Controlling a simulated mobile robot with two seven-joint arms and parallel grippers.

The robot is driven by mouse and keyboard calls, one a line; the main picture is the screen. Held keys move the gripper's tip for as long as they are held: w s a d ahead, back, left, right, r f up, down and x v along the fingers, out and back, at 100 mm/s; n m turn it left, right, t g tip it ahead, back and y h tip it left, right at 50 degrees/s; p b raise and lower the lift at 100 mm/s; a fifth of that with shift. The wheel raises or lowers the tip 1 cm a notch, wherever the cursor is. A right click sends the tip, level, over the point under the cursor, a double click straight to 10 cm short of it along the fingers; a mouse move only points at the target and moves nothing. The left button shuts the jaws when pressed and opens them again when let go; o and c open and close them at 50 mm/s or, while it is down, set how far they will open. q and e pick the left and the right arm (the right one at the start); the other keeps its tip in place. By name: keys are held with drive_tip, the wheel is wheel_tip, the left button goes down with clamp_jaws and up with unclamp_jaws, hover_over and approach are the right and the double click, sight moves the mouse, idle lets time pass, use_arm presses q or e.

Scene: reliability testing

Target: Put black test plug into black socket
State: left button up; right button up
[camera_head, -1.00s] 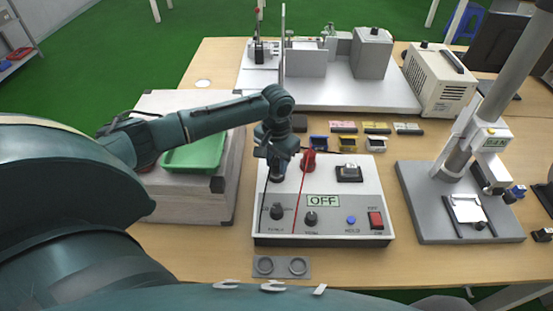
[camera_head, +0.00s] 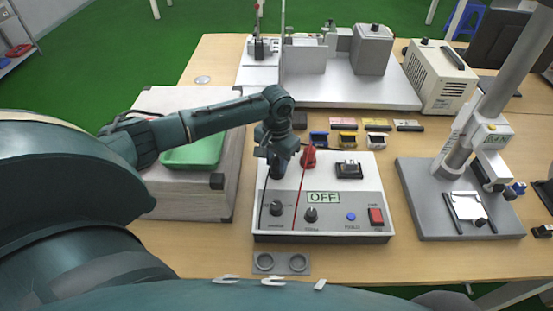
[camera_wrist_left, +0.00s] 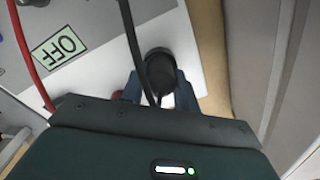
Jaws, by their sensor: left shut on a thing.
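My left gripper (camera_head: 277,160) is shut on the black test plug (camera_wrist_left: 160,72), over the upper left of the white tester box (camera_head: 336,229). In the left wrist view the round black plug sits between the blue fingers, with a black cable running from it. In the head view the plug (camera_head: 277,171) shows below the fingers, at or just above the panel. The black socket is hidden under the plug and gripper, so I cannot tell whether the plug is seated. My right gripper is not in view.
A red plug (camera_head: 308,158) with a red cable stands close to the right of my gripper. The tester has an OFF display (camera_head: 323,197), knobs and a red switch (camera_head: 376,216). A green tray (camera_head: 195,153) on a box is at left; a stand (camera_head: 460,215) is at right.

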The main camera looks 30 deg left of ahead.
sight(276, 157)
use_arm(q)
drive_tip(key=o, duration=0.7)
drive_tip(key=shift+f, duration=0.1)
drive_tip(key=shift+r+p, duration=1.2)
drive_tip(key=shift+r, duration=4.35)
drive_tip(key=shift+s+f, duration=0.1)
